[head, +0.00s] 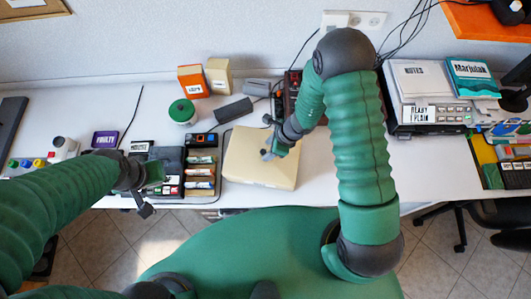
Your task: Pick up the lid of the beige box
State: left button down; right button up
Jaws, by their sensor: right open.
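The beige box (245,177) sits on the white desk in front of me, its flat lid (247,148) on top. My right gripper (268,153) is open over the middle of the lid and points down at it. I cannot tell whether its fingertips touch the lid. My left gripper (150,190) is over the front edge of the desk, left of the box and apart from it. Its jaw state is unclear at this size.
A dark organiser (200,172) with small packs stands just left of the box. A device with notes (420,80) is at the right. The white desk (330,175) has free room right of the box.

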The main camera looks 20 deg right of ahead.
jog(key=shift+w+a+f, duration=0.1)
jog(key=shift+a+f, duration=0.35)
jog(key=shift+f, duration=0.1)
jog(key=shift+w+a+f, duration=0.1)
jog(key=shift+a+f, duration=0.05)
jog(key=shift+a, duration=0.1)
jog(key=shift+w+a, duration=0.15)
jog(key=shift+a, duration=0.2)
jog(key=shift+c, duration=2.8)
jog(key=shift+d, duration=0.4)
jog(key=c, duration=0.5)
jog(key=shift+d, duration=0.1)
pick_arm(q)
jog(key=shift+a+f, duration=0.1)
jog(key=shift+a, duration=0.25)
jog(key=shift+w+a, duration=0.1)
jog(key=shift+a, duration=0.1)
pick_arm(e)
jog(key=shift+a, duration=0.2)
